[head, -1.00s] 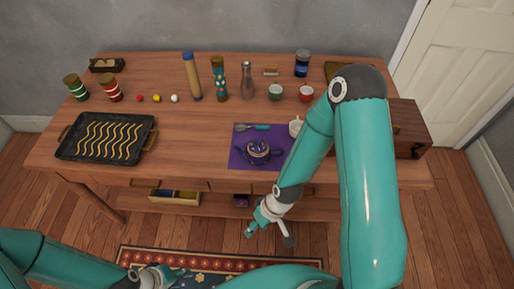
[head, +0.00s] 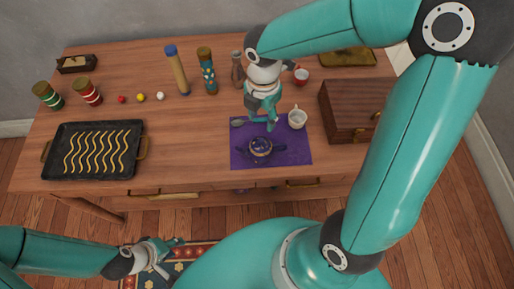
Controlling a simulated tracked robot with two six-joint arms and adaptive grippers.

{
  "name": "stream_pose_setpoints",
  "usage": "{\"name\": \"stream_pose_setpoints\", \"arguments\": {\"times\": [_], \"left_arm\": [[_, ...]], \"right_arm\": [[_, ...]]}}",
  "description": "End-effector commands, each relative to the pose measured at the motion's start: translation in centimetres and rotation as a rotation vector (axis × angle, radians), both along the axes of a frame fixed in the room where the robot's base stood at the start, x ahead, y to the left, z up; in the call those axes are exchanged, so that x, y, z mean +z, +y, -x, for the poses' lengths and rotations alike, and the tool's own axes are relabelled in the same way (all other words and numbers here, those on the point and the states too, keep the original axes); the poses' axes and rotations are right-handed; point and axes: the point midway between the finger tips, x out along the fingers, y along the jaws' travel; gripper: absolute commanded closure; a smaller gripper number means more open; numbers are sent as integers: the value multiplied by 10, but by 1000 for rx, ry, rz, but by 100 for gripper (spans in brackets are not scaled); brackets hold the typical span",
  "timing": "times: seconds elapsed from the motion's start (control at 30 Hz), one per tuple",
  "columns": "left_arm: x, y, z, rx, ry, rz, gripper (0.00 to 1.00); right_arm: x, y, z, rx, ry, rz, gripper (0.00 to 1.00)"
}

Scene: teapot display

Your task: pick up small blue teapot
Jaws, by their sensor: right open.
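The small blue teapot (head: 261,148) with gold markings stands upright on a purple mat (head: 298,154) near the table's front edge. My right gripper (head: 262,126) points down just behind the teapot, above the back part of the mat. It is open, and a small gap seems to separate its fingers from the teapot. My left gripper (head: 160,262) is low in front of the table, above the rug, far from the teapot; its fingers look apart.
A wooden box (head: 350,108) stands to the right. A black tray (head: 92,150) with wavy yellow strips lies at left. The table between tray and mat is clear.

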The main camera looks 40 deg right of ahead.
Motion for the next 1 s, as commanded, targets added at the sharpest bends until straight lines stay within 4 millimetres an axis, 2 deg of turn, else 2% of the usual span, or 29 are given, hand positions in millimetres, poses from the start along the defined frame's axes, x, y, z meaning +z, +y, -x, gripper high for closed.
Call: {"name": "stream_pose_setpoints", "arguments": {"times": [0.1, 0.23, 0.57, 0.8, 1.0], "left_arm": [[-2, 0, 0, -1, 0, 0, 60], [-4, 0, 0, -1, -1, 0, 60], [-3, 0, 0, -1, -1, 0, 60], [-6, 0, 0, -1, -1, 0, 60], [-6, 0, 0, -1, -1, 0, 60]], "right_arm": [[-28, -2, 3, -7, 7, 0, 52], [-50, -3, 3, -11, 5, -1, 52], [-73, -2, 3, -13, 4, -2, 52], [-107, 2, 1, -14, 3, -1, 52], [-115, 1, 0, -16, 0, -2, 52]]}}
